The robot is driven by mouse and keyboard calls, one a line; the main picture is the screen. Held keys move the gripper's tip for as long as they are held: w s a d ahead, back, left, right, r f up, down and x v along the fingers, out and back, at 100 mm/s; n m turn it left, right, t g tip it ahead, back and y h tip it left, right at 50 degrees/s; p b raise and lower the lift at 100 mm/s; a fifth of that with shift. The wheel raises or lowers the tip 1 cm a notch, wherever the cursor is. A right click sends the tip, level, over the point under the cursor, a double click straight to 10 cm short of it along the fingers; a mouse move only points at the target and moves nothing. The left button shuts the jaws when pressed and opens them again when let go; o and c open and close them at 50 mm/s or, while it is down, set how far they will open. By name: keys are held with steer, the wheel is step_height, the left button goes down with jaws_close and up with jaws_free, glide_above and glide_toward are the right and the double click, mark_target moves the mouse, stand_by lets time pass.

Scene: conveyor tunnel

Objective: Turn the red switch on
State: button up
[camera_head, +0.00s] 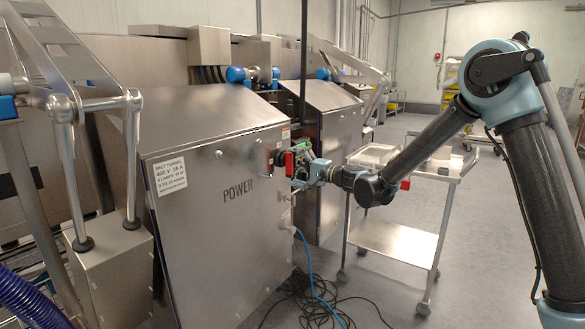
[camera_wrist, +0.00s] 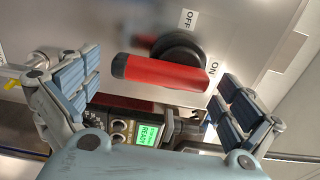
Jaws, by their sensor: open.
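The red switch (camera_wrist: 160,73) is a red bar handle on a round black knob (camera_wrist: 182,48), mounted on a metal panel. In the wrist view the handle lies crosswise, its right end beside the ON label (camera_wrist: 214,69); the OFF label (camera_wrist: 187,19) is above the knob. In the head view the switch (camera_head: 285,161) is on the right part of the cabinet front. My gripper (camera_wrist: 160,85) is open, with one finger left and one right of the handle and gaps visible on both sides. It also shows in the head view (camera_head: 305,170), close to the switch.
The steel cabinet (camera_head: 200,225) marked POWER stands at the left. A device with a green READY display (camera_wrist: 149,135) shows below the handle in the wrist view. A steel cart (camera_head: 395,240) stands behind my arm. Cables (camera_head: 318,305) lie on the floor.

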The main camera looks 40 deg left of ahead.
steer(key=d, duration=1)
steer(key=shift+w+d, duration=0.2)
steer(key=shift+d, duration=0.1)
steer(key=w+d+f+n+t+h, duration=0.15)
steer(key=d+h, duration=0.25)
steer(key=d, duration=1.3)
steer(key=w+d+r+n+t+h, duration=0.1)
steer(key=w+d+t+h, duration=0.15)
steer(key=d, duration=1.45)
steer(key=s+d+f+h, duration=0.3)
steer(key=s+d+f, duration=0.1)
steer(key=d, duration=0.7)
steer(key=s+d+f+m+h, duration=0.1)
steer(key=s+d+f+h, duration=0.3)
steer(key=s+d, duration=0.3)
steer(key=s+d+f+m+g+h, duration=0.1)
steer(key=s+d+f+h, duration=0.3)
steer(key=d, duration=1.3)
steer(key=shift+s+d+f, duration=0.25)
steer(key=shift+s+f, duration=0.4)
steer(key=shift+f, duration=0.25)
